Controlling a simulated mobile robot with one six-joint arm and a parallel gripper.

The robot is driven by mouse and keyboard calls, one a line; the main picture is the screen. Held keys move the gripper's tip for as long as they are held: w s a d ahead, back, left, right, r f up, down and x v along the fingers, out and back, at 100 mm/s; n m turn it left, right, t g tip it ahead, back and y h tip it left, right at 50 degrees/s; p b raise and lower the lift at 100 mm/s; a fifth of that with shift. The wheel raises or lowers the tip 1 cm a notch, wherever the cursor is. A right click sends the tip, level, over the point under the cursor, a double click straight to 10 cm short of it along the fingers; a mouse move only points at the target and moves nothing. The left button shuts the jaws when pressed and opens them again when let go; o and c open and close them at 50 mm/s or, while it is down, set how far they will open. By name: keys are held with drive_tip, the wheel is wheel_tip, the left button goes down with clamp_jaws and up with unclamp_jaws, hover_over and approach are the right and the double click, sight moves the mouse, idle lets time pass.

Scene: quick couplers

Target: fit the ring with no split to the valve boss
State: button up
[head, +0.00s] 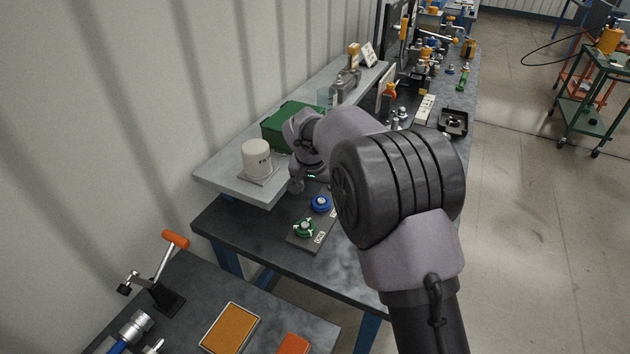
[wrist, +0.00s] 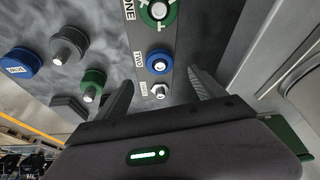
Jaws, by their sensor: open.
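In the wrist view my gripper (wrist: 161,76) is open and empty, its fingers on either side of the dark labelled plate. On that plate a green ring (wrist: 146,14) sits around a fitting by label ONE, and a smaller blue ring (wrist: 150,63) sits around a fitting by label TWO. A bare metal fitting (wrist: 159,92) stands near my fingers beside a third label. The head view also shows the green ring (head: 304,228) and blue ring (head: 321,203); my arm hides the rest.
To the left in the wrist view stand a blue-collared part (wrist: 20,60), a grey part (wrist: 68,45) and a green part (wrist: 93,80). In the head view a white cylinder (head: 257,158) and a green box (head: 285,127) stand on the raised shelf (head: 222,181) beside the plate.

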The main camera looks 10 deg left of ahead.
sight(321, 201)
drive_tip(key=b+x, duration=0.1)
drive_tip(key=x, duration=0.6)
drive_tip(key=shift+f+b, duration=0.2)
drive_tip(key=shift+b, duration=0.15)
drive_tip(key=c, duration=1.7)
drive_tip(key=shift+o, duration=0.2)
drive_tip(key=shift+r+p, duration=1.2)
drive_tip(key=shift+r, duration=0.7)
drive_tip(key=shift+r+p, duration=1.4)
drive_tip(key=shift+r, duration=0.65)
drive_tip(key=shift+f, duration=0.1)
